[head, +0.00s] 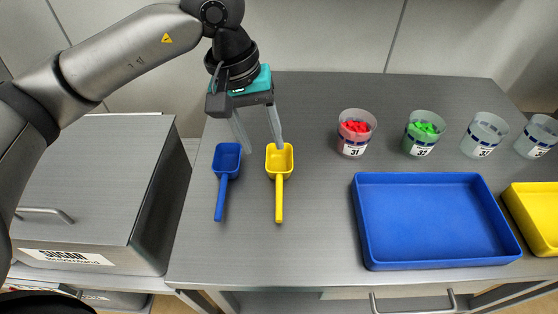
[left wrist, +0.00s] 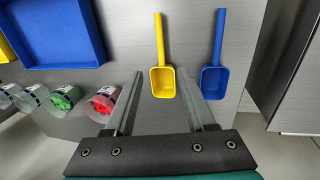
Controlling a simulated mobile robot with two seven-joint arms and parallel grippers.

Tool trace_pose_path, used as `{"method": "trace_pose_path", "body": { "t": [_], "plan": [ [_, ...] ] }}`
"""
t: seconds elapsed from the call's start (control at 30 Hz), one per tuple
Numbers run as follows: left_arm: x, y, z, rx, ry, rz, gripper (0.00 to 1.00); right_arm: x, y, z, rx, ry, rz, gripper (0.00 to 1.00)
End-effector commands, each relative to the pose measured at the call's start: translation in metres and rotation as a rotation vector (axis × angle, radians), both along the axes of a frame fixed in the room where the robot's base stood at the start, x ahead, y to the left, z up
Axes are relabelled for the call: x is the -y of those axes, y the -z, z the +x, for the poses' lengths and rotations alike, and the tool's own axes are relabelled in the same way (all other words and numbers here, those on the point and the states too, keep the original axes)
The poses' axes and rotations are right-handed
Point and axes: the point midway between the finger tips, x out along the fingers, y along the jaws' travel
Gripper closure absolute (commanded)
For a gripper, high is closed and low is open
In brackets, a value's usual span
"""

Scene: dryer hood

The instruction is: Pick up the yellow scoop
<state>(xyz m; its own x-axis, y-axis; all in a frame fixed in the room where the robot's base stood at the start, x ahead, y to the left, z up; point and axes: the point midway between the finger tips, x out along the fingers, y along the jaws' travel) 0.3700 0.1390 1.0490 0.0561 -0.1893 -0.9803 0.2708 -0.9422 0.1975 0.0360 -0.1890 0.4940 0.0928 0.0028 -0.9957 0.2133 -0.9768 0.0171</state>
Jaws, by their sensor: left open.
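The yellow scoop (head: 279,165) lies on the grey table with its handle toward the front edge. It also shows in the left wrist view (left wrist: 162,82). My left gripper (head: 262,147) is open above the scoops. In the left wrist view its two fingers (left wrist: 157,76) stand on either side of the yellow scoop's bowl, with nothing held. In the head view one finger partly covers the rim of the bowl. I cannot tell how far the fingertips are above the table. My right gripper is not in view.
A blue scoop (head: 226,165) lies just left of the yellow one. Cups with red (head: 355,133) and green (head: 422,134) pieces, clear cups (head: 483,137), a blue tray (head: 433,259) and a yellow tray (head: 540,243) stand to the right. A metal SUGAR box (head: 95,185) is at left.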

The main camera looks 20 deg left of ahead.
Motion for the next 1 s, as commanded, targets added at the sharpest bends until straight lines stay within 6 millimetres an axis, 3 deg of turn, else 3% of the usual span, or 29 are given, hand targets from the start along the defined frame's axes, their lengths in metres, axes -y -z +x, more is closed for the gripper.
{"method": "trace_pose_path", "body": {
  "t": [0.4, 0.67, 1.0],
  "plan": [
    [0.014, 0.080, 0.004, -0.006, 0.002, 0.003, 0.45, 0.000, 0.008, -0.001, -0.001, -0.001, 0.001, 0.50],
    [0.018, 0.099, 0.006, -0.004, 0.001, 0.002, 0.45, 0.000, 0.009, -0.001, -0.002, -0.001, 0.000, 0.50],
    [0.024, 0.143, 0.014, -0.005, 0.001, 0.002, 0.45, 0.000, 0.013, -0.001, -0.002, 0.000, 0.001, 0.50]
  ]
}}
